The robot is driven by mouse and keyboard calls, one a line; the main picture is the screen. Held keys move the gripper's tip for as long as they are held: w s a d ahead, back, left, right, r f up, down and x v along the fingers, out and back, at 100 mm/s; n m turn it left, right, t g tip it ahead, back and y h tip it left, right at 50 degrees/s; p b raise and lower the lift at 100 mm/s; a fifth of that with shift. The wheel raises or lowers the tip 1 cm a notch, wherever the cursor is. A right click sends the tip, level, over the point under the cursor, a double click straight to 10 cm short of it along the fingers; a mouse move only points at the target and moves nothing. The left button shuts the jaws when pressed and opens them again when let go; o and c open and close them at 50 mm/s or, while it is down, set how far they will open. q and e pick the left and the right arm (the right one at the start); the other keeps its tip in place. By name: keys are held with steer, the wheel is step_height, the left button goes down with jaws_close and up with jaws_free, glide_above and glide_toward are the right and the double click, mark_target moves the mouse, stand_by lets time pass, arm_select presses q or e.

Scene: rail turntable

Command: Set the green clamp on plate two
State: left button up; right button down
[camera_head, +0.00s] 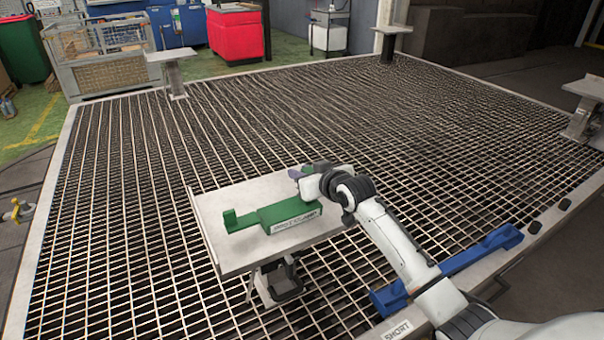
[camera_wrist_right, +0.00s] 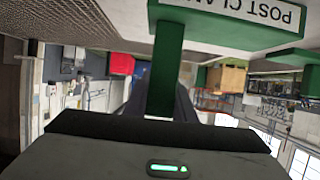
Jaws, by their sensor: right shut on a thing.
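The green clamp (camera_head: 285,213) lies flat over the near metal plate (camera_head: 222,256), with its white label facing me. Whether it rests fully on the plate I cannot tell. My right gripper (camera_head: 308,182) is at the clamp's far right end, shut on it; its fingertips are mostly hidden behind my wrist. In the right wrist view the clamp's green bar (camera_wrist_right: 164,75) stands between the fingers, and its label reads "POST CLAM", cut off by the edge. My left gripper is not in view. No plate number is readable.
Other plates on posts stand at the far left (camera_head: 171,54), at the back (camera_head: 391,30) and at the right (camera_head: 586,88). A long blue piece (camera_head: 470,256) lies along the right front edge, near a "SHORT" label (camera_head: 398,329). The grating between the posts is clear.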

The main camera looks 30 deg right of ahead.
steer(key=c, duration=1.5)
jaws_free()
steer(key=shift+s, duration=0.1)
steer(key=d+p+v, duration=0.1)
steer(key=p+v, duration=0.1)
steer(key=v, duration=0.9)
steer(key=s+a+f+n+g+y, duration=0.1)
steer(key=s+a+f, duration=0.55)
steer(key=f, duration=0.25)
steer(key=s+a+f+n+g+y, duration=0.1)
steer(key=s+a+f+g, duration=0.1)
steer(key=s+a+f, duration=0.6)
steer(key=shift+n+g+y, duration=0.4)
steer(key=shift+g+y, duration=0.3)
steer(key=shift+g, duration=0.2)
steer(key=s+a+f, duration=0.2)
steer(key=s+f, duration=0.1)
steer(key=s, duration=0.1)
steer(key=s+a+f, duration=0.3)
steer(key=s, duration=0.1)
steer(key=s+a+f, duration=0.3)
steer(key=s, duration=0.2)
steer(key=shift+f, duration=0.1)
